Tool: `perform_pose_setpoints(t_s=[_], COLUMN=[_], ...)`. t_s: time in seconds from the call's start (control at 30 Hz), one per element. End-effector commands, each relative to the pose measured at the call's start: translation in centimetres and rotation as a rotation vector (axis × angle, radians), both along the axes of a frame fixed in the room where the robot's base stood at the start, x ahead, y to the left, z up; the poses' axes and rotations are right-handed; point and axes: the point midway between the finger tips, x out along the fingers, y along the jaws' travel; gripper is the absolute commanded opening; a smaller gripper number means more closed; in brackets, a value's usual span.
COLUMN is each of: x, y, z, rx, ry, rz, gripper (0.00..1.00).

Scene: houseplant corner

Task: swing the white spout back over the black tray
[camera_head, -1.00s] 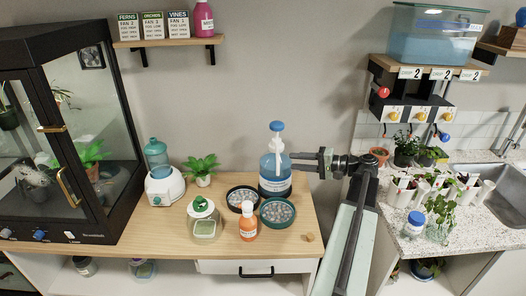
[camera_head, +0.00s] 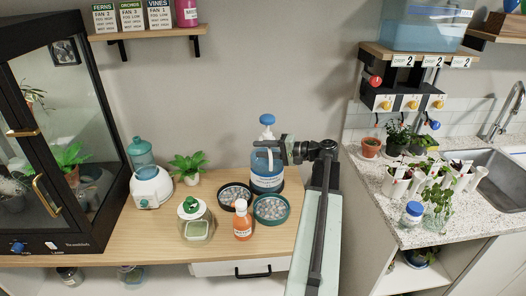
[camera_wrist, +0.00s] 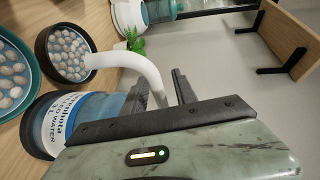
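The dispenser bottle (camera_head: 267,180) has a blue cap and stands upright at the wooden table's right. The black tray (camera_head: 222,194) of grey pebbles is left of it; it also shows in the wrist view (camera_wrist: 53,68). The white spout (camera_wrist: 125,62) curves from between my fingers, and its free end appears against the tray's edge; whether it is truly above the tray I cannot tell. In the head view my gripper (camera_head: 272,151) covers most of the spout. My fingers (camera_wrist: 160,90) are apart, one on each side of the spout; contact is unclear.
A green tray (camera_head: 289,208) of pebbles and an orange bottle (camera_head: 242,222) stand just in front of the dispenser. A glass jar (camera_head: 197,228) is farther left. A shelf (camera_wrist: 283,36) is on the wall. The table's front left is clear.

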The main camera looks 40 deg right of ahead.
Motion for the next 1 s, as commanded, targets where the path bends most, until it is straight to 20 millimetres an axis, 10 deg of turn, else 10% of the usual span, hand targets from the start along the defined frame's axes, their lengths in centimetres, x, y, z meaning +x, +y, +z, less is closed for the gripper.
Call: perform_pose_setpoints(t_s=[0.23, 0.37, 1.0], x=[0.13, 0.11, 0.0], y=[0.01, -0.01, -0.09], z=[-0.01, 0.0, -0.04], rx=[0.001, 0.001, 0.0], ry=[0.0, 0.0, 0.001], rz=[-0.002, -0.002, -0.003], gripper=[0.34, 0.01, 0.0])
